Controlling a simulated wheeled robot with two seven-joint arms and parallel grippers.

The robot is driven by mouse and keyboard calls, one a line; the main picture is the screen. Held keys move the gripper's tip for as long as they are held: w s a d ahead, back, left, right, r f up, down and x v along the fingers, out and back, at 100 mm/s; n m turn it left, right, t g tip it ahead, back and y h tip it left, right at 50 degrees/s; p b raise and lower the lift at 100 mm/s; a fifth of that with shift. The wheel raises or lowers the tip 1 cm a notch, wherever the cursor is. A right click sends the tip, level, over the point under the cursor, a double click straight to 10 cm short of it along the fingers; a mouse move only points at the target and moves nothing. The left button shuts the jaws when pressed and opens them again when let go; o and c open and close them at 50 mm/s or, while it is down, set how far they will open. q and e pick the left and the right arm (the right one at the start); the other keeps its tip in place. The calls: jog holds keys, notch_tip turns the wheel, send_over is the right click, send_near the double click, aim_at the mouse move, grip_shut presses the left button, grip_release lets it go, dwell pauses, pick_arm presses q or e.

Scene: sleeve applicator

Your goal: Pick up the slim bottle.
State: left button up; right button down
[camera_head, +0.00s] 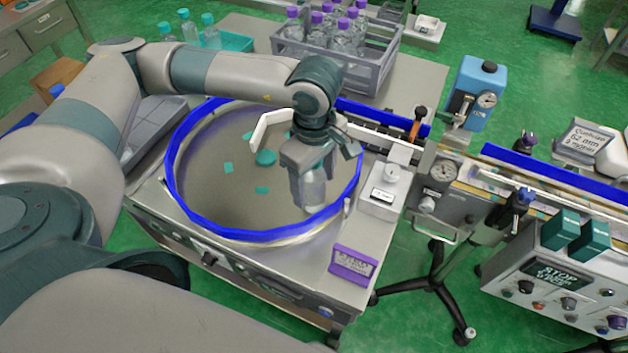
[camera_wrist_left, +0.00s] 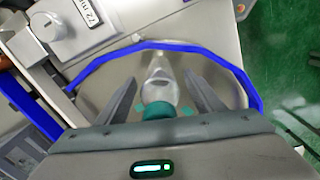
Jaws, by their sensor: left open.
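A clear bottle (camera_head: 313,190) is on the round turntable (camera_head: 205,190) with the blue rim, near its right front side, partly covered by my gripper. It also shows in the left wrist view (camera_wrist_left: 160,80), between the two fingers, with bare turntable on both sides of it. My left gripper (camera_head: 308,172) is open and hangs over the turntable at the bottle, fingers apart. A teal round shape (camera_wrist_left: 158,111) shows just below the bottle in the wrist view; I cannot tell if it is a cap or the turntable's centre disc. My right gripper is not in view.
A grey crate (camera_head: 372,72) of purple-capped bottles and a teal tray (camera_head: 235,42) of bottles stand behind. A conveyor with blue rails (camera_head: 560,178) and a blue gauge box (camera_head: 474,92) stands on the right. A purple sign (camera_head: 353,262) is at the front corner.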

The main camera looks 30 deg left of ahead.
pick_arm(q)
jog(key=shift+f, duration=0.25)
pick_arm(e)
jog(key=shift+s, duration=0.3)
pick_arm(q)
jog(key=shift+c, duration=0.3)
jog(key=c, duration=1.3)
jog(key=shift+r, duration=0.2)
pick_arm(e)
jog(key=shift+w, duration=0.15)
